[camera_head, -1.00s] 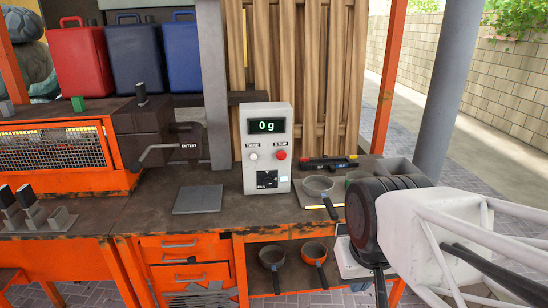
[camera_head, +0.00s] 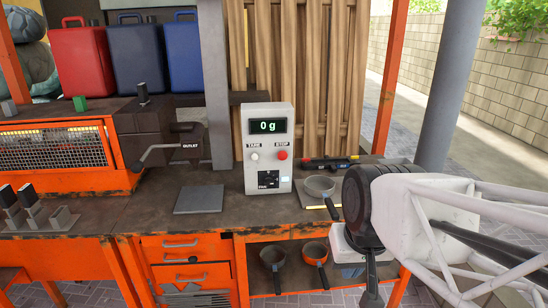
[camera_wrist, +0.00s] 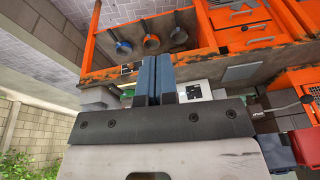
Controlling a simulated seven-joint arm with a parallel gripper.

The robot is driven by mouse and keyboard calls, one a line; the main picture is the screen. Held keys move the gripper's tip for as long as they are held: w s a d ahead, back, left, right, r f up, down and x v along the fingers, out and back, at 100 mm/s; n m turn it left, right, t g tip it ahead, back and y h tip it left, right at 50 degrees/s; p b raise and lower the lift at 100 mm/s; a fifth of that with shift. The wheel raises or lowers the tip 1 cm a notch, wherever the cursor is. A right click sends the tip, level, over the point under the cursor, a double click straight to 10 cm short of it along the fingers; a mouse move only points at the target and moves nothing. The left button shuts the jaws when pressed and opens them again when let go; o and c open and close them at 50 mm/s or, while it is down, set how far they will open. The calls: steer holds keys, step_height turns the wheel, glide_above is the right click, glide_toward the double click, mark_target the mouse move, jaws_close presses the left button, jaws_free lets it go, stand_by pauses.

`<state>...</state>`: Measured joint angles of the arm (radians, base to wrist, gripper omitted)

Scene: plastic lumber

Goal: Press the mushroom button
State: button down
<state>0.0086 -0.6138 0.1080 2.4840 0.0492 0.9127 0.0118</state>
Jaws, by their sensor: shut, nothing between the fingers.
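The red mushroom button (camera_head: 282,155), under the word STOP, is on the right of the front of a white control box (camera_head: 253,180). The box stands upright on the workbench, with a display reading 0 g. My gripper (camera_head: 371,288) is at the right, in front of the bench and pointing down, well apart from the button and lower than it. In the wrist view, the two blue-grey fingers of my gripper (camera_wrist: 154,62) are together and empty. Part of the white box (camera_wrist: 197,90) shows beside them there; I cannot make out the red button in that view.
A grey pan (camera_head: 319,186) stands on the bench right of the box, its handle towards me. A dark tool with red parts (camera_head: 328,163) lies behind it. A flat grey plate (camera_head: 199,199) lies left of the box. Pans (camera_head: 315,253) are on the shelf below.

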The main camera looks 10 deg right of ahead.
mark_target(282, 155)
steer(key=w+a+f+m+t+y, duration=0.1)
steer(key=w+a+m+t+y, duration=0.15)
steer(key=w, duration=1.65)
steer(key=w+a+f+m+t+y, duration=0.2)
steer(key=w+m, duration=0.2)
steer(key=w, duration=1.5)
steer(key=w+f+m, duration=0.2)
steer(key=w+f, duration=0.1)
steer(key=w, duration=0.3)
steer(key=w+d+f+m+t+h, duration=0.1)
steer(key=w+f+m, duration=0.1)
steer(key=w, duration=0.4)
steer(key=shift+f, duration=0.8)
steer(key=shift+w+t, duration=0.25)
steer(key=shift+w, duration=0.05)
steer(key=w, duration=0.8)
steer(key=shift+w, duration=0.2)
